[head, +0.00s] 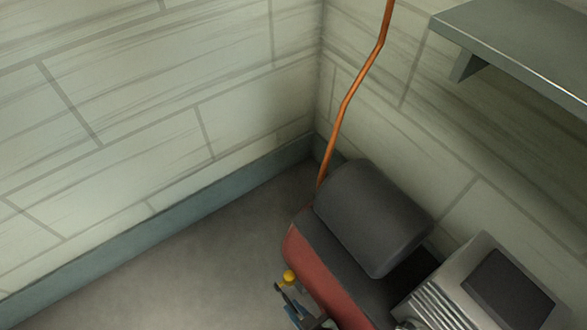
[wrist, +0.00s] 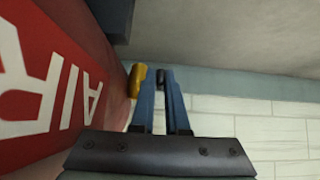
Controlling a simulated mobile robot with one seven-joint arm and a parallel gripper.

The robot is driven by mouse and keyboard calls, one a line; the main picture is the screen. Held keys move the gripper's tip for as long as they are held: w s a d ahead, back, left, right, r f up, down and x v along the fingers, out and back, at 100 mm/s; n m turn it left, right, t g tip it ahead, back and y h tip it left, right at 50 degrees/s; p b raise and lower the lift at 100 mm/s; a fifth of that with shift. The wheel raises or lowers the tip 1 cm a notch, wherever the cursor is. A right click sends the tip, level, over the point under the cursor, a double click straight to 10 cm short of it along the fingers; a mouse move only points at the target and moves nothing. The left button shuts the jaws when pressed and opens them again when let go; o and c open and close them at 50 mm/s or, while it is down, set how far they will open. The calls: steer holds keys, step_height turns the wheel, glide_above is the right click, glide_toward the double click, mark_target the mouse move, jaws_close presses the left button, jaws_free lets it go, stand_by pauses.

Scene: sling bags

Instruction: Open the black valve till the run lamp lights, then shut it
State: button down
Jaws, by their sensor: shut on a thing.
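The black valve (wrist: 161,76) shows as a small dark piece between my fingertips in the wrist view. In the head view the black valve (head: 279,287) is a small dark lever at the near end of the red tank (head: 311,267). My gripper (wrist: 159,86) has blue fingers, and they are closed on the valve; it also shows at the bottom of the head view (head: 288,301). The fingers hide most of the valve, so its angle is hard to tell. I cannot make out a run lamp in either view.
A black cylinder (head: 375,217) and a grey finned block (head: 480,285) top the tank. A copper pipe (head: 345,105) rises behind. A shelf (head: 520,45) juts out upper right. Floor at left is clear.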

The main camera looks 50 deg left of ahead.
steer(key=shift+f+y+b, duration=0.6)
steer(key=shift+y+b, duration=0.1)
steer(key=shift+b, duration=0.4)
steer(key=c, duration=0.9)
jaws_free()
steer(key=shift+d+r, duration=0.1)
steer(key=shift+r, duration=0.05)
steer(key=shift+p+v, duration=2.85)
steer(key=shift+v, duration=3.5)
